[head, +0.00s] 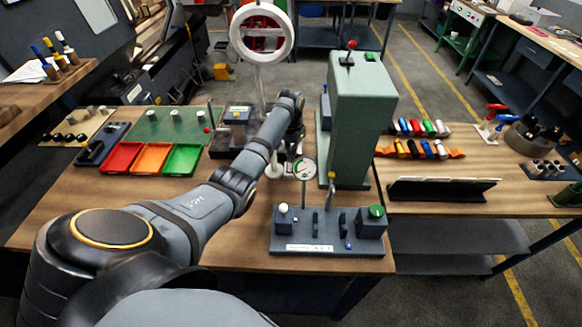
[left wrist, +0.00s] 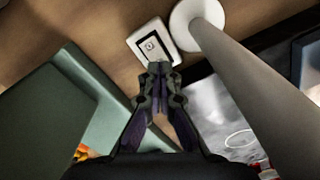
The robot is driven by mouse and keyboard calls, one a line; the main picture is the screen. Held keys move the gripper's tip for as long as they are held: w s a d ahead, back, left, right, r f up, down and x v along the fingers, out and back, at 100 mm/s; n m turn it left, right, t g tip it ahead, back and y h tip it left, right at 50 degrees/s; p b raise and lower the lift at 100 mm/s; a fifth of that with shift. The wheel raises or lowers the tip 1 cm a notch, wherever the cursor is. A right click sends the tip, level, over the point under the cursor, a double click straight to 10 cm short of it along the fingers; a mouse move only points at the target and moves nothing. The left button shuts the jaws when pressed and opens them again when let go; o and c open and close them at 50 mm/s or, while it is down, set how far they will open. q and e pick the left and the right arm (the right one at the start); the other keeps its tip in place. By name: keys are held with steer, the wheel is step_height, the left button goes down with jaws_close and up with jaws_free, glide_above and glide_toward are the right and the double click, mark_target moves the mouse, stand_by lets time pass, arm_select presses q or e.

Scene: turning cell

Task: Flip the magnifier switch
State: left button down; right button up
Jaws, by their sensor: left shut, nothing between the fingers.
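The magnifier is a white ring lens (head: 236,34) on a white pole, standing at the back of the bench in the head view. In the left wrist view its pole (left wrist: 245,82) and round white foot (left wrist: 183,20) show at the right. A white switch plate (left wrist: 140,38) with a dark-framed rocker lies on the wood beside the foot. My left gripper (left wrist: 159,68) is shut and empty, its tips over the lower edge of the switch plate; I cannot tell whether they touch. In the head view my left arm partly hides this area. My right gripper is out of view.
A tall green machine body (head: 358,120) stands close to the right of my left wrist. A grey fixture (head: 325,243) with a dial gauge sits in front. Red (head: 121,158), orange (head: 150,159) and green trays (head: 183,159) lie left. The left front of the bench is bare.

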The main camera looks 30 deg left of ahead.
arm_select(q)
steer(key=shift+f, duration=0.5)
steer(key=shift+f+b, duration=0.45)
steer(key=shift+f, duration=0.1)
stand_by(0.4)
steer(key=shift+r, duration=0.1)
step_height(320, 180, up, 7)
steer(key=p, duration=0.8)
